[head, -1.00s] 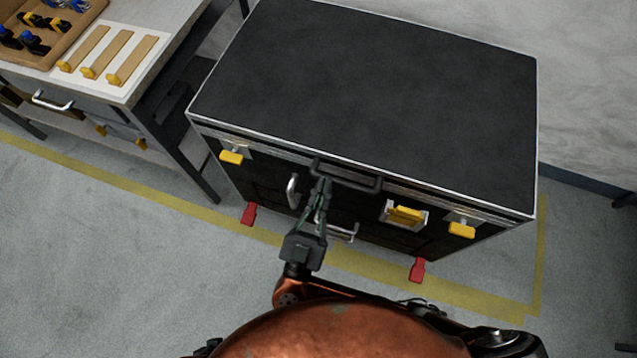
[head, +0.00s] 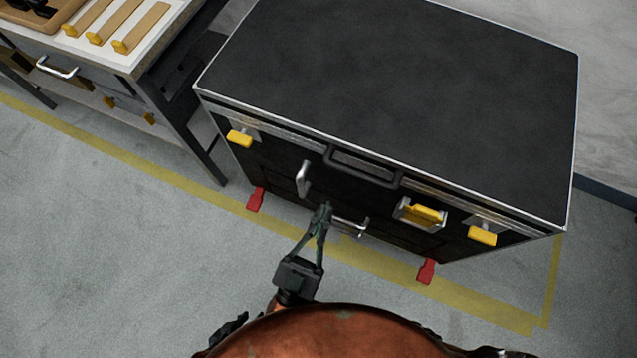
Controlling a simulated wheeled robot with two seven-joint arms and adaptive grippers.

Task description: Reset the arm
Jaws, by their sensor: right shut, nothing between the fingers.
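My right gripper (head: 323,212) is shut and empty, pointing up in the picture. Its fingertips appear just left of the lower silver handle (head: 350,226) on the front of the large black case (head: 400,90); I cannot tell whether they touch it. My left gripper (head: 229,329) is a small dark shape at the bottom edge, left of my orange body. Most of it is hidden, so its jaws cannot be read.
The closed case has yellow latches (head: 240,138) (head: 482,235), a yellow piece (head: 423,215) in a front bracket and red pedals (head: 256,199) (head: 426,271). A workbench (head: 150,45) with wooden yellow-tipped strips stands left. Floor at lower left is clear.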

